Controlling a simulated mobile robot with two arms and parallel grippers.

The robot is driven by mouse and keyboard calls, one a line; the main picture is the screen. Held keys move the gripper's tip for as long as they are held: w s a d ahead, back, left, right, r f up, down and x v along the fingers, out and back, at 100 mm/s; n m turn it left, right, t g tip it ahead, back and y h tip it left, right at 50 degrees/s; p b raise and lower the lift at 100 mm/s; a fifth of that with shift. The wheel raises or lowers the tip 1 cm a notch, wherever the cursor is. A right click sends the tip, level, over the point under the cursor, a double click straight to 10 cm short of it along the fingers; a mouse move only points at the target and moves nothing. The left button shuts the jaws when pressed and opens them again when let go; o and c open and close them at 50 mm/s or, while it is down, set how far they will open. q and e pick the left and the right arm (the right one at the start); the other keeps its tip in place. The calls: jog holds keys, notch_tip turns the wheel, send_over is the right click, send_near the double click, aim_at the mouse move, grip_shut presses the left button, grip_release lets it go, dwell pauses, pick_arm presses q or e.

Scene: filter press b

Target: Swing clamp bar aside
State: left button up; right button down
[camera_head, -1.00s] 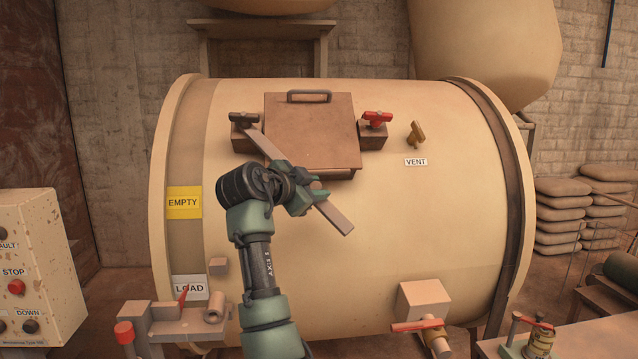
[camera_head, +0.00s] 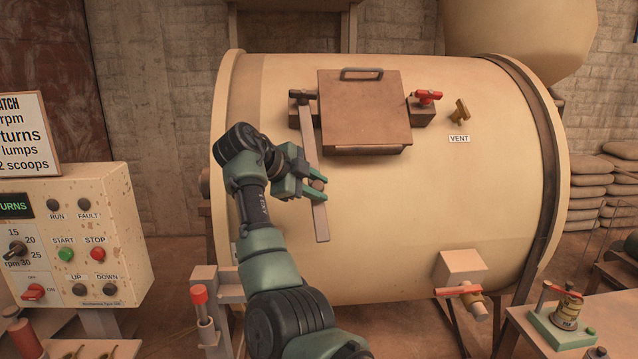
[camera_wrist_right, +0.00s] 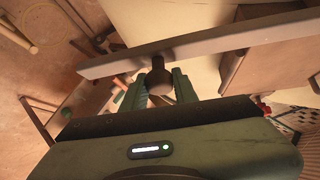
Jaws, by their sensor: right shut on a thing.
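The clamp bar (camera_head: 320,216) is a long grey-brown bar. It hangs steeply down from a dark knob (camera_head: 302,97) at the upper left of the brown hatch (camera_head: 362,115) on the cream drum. My right gripper (camera_head: 318,186) is shut on the bar's round peg, near its lower half. In the right wrist view the bar (camera_wrist_right: 200,47) crosses in front and the gripper (camera_wrist_right: 160,88) has its fingers on both sides of the peg. The bar lies left of the hatch, not across it. My left gripper is not in view.
A red knob (camera_head: 426,97) and a brass vent handle (camera_head: 459,112) sit right of the hatch. A control panel (camera_head: 125,215) stands at left. A red-handled valve (camera_head: 458,291) is at the drum's lower right. The drum face below the hatch is clear.

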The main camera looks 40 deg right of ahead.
jog(key=shift+w+a+f, duration=0.1)
jog(key=shift+a+f, duration=0.1)
jog(key=shift+f, duration=0.1)
jog(key=c, duration=1.1)
grip_release()
jog(key=shift+r, duration=0.1)
jog(key=shift+a+r, duration=0.15)
jog(key=shift+r, duration=0.05)
jog(key=w+b+v, duration=0.1)
jog(key=b+v, duration=0.1)
jog(key=v, duration=0.5)
jog(key=shift+s+a+b, duration=0.2)
jog(key=shift+s+b, duration=0.1)
jog(key=shift+s, duration=0.2)
